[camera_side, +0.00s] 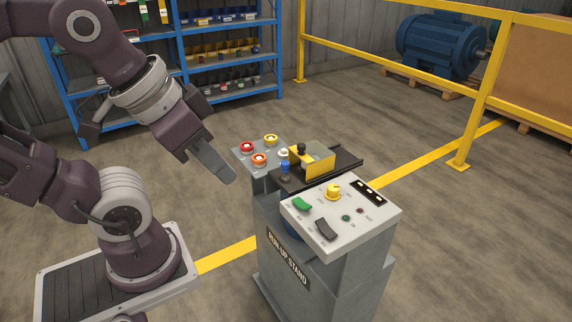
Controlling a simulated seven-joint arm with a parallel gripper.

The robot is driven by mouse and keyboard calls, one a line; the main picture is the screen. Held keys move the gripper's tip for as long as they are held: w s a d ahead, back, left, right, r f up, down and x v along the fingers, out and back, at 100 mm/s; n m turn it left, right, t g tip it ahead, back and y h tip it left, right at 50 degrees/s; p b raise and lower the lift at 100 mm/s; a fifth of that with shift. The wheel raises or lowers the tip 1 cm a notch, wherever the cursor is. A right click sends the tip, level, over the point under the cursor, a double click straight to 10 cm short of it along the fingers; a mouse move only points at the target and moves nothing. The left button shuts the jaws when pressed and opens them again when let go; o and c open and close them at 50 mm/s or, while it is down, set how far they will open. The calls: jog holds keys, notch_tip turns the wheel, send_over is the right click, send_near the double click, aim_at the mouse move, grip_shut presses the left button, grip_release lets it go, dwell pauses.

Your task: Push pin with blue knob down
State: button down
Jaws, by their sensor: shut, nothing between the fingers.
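The pin with the blue knob (285,166) stands upright at the left end of the dark top plate (348,158) on the grey stand. Its blue part sits above a dark collar; how far it is raised is too small to tell. My gripper (228,178) is shut and empty. It is in the air to the left of the pin, apart from it, with its fingers pointing down and to the right.
A panel with red, yellow and orange buttons (260,159) is behind the pin. A yellow guard (320,166) and black knob (301,148) stand close right. In front is a light control box (345,230) with a yellow dial and levers. Yellow railings (400,60) stand behind.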

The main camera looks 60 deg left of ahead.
jog(key=c, duration=2)
grip_release()
jog(key=o, duration=0.8)
jog(key=w+a+r+g, duration=0.1)
jog(key=w+a+r, duration=0.1)
jog(key=w, duration=0.7)
jog(key=shift+a+n+g+y, duration=0.3)
jog(key=shift+a+n, duration=0.1)
jog(key=shift+a, duration=0.3)
jog(key=n+g, duration=0.2)
jog(key=g, duration=0.2)
send_over(285, 162)
notch_tip(285, 162, down, 18)
jog(key=shift+r, duration=0.2)
notch_tip(285, 162, down, 6)
jog(key=shift+d+r, duration=0.1)
jog(key=shift+f, duration=0.4)
